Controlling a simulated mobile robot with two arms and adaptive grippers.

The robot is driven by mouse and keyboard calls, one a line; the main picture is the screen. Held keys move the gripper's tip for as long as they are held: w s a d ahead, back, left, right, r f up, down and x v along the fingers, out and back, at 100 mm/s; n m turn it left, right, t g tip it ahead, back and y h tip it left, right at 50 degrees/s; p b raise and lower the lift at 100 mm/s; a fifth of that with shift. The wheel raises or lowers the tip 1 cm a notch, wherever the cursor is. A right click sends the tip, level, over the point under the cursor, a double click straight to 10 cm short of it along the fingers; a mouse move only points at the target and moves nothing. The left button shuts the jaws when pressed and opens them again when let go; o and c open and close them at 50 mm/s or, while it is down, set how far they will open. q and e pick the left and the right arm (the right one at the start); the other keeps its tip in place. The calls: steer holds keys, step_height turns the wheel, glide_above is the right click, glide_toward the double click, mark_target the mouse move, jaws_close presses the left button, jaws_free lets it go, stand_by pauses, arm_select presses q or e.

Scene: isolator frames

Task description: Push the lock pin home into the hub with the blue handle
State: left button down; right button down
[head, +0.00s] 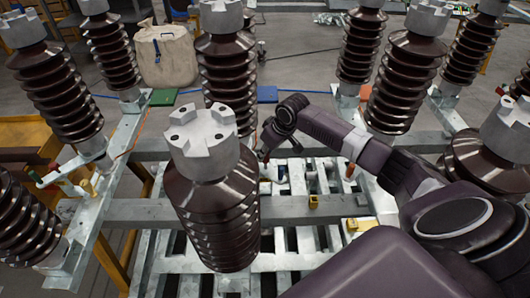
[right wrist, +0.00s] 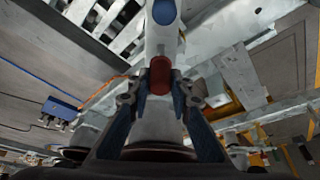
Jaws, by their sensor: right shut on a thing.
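My right gripper (right wrist: 158,88) is shut on a red rounded piece, the lock pin's grip (right wrist: 160,72), which lies between its two fingertips in the right wrist view. Just beyond it a pale grey hub (right wrist: 164,42) carries a blue oval end, the blue handle (right wrist: 164,11). The pin's shaft and how deep it sits cannot be seen. In the head view my right gripper (head: 264,154) points down behind the large front insulator, and its fingertips are partly hidden. My left gripper is not in view.
A brown ribbed insulator (head: 215,205) with a grey cap stands close in front, left of my right arm. More insulators stand around the galvanized frame (head: 140,210). A red handle (head: 53,166) shows at the left. A blue box (right wrist: 62,108) lies on the floor.

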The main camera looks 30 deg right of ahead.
mark_target(265, 161)
steer(key=shift+f+b, duration=0.85)
steer(key=shift+f, duration=1.2)
stand_by(0.5)
steer(key=c, duration=1.7)
jaws_free()
steer(key=shift+o, duration=0.2)
steer(key=v, duration=0.7)
steer(key=shift+s+r, duration=0.2)
steer(key=shift+r, duration=0.05)
